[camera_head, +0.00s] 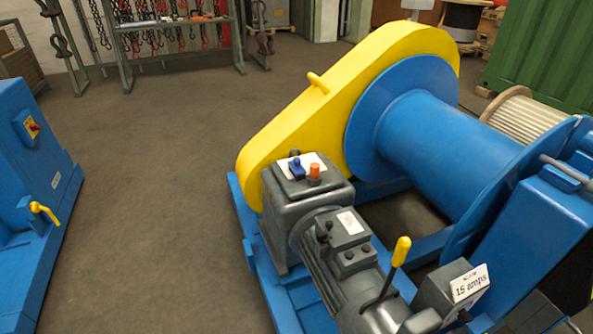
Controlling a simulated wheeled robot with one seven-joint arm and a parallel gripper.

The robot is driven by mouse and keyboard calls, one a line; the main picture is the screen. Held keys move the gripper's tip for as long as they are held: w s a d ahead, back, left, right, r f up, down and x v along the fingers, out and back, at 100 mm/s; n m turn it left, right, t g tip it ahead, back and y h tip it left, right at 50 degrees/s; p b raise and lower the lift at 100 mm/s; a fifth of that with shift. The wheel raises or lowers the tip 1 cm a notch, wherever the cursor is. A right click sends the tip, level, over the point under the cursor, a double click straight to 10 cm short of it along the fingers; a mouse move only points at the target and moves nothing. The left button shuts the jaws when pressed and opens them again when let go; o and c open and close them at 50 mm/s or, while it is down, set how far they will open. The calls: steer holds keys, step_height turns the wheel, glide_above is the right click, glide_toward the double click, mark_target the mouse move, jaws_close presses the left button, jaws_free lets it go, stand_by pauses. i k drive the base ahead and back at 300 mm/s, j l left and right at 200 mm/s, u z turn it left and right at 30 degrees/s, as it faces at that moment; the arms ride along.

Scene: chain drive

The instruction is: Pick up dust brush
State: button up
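I cannot make out a dust brush for certain in the head view. On top of the grey gearbox (305,205) lies a white plate or cloth (284,168). A small blue item (297,168) and a small orange item (314,172) stand there; they are too small to identify. My gripper is not in view.
A blue winch drum (450,150) with a yellow chain guard (320,105) fills the right. A yellow-handled lever (401,252) stands by the grey motor (345,275). A blue machine (35,210) is at left. Between them the floor (160,170) is clear. A chain rack (180,22) stands behind.

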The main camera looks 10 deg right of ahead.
mark_target(298, 172)
steer(key=i+j+z, duration=0.1)
steer(key=j+z, duration=0.25)
steer(key=j, duration=0.9)
steer(key=k+j+z, duration=0.1)
steer(key=j+z, duration=0.2)
steer(key=j, duration=0.9)
steer(key=i+j+z, duration=0.25)
steer(key=j, duration=0.25)
steer(key=i+j+z, duration=0.2)
steer(key=j, duration=0.3)
steer(key=i+j+z, duration=0.1)
steer(key=j+z, duration=0.15)
steer(key=j, duration=0.25)
steer(key=i+j+z, duration=0.2)
steer(key=j, duration=0.35)
steer(key=j+z, duration=0.25)
steer(key=j, duration=0.35)
steer(key=i+j+z, duration=0.1)
steer(key=i+j, duration=0.55)
steer(key=j, duration=0.25)
steer(key=i, duration=0.2)
steer(key=z, duration=0.05)
